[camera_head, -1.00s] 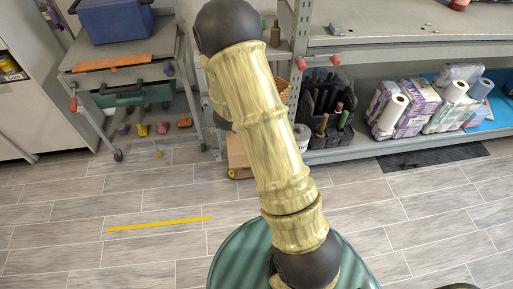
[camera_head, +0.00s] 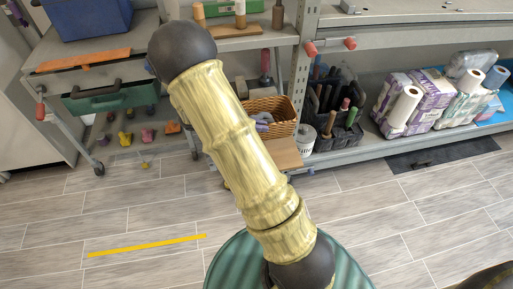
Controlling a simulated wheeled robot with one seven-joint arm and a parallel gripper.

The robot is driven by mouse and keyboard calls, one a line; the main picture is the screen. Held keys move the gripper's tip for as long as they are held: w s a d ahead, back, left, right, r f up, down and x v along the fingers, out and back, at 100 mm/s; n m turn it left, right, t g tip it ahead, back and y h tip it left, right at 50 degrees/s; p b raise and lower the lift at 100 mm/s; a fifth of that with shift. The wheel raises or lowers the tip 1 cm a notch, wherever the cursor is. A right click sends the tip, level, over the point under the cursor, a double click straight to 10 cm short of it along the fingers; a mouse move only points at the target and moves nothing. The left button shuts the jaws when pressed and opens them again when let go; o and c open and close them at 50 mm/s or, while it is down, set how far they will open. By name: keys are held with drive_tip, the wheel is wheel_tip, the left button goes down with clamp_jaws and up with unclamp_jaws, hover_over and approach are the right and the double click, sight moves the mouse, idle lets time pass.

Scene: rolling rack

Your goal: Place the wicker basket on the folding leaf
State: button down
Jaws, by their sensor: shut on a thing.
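The wicker basket (camera_head: 279,108) is brown, open-topped and upright, in the middle of the head view. My arm link covers its left part. My gripper (camera_head: 262,121) is mostly hidden behind that link; a small pale part shows at the basket's near side, and it is shut on the basket. A flat light-wood panel (camera_head: 288,154), which looks like the folding leaf, shows just below the basket. Its left part is hidden behind my arm. I cannot tell whether the basket touches it.
A black tool caddy (camera_head: 322,98) and a white roll (camera_head: 306,138) are close on the right. Shelving with paper-roll packs (camera_head: 412,100) stands further right. A grey cart (camera_head: 60,52) with a blue bin (camera_head: 88,18) stands at left.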

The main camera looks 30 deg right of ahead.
drive_tip(key=shift+r, duration=0.15)
wheel_tip(320, 180, down, 6)
drive_tip(key=b, duration=0.1)
drive_tip(key=shift+b, duration=0.3)
drive_tip(key=shift+f+b, duration=0.5)
drive_tip(key=shift+f, duration=1.55)
drive_tip(key=shift+f, duration=0.1)
drive_tip(key=c, duration=1.6)
unclamp_jaws()
drive_tip(key=shift+o, duration=0.2)
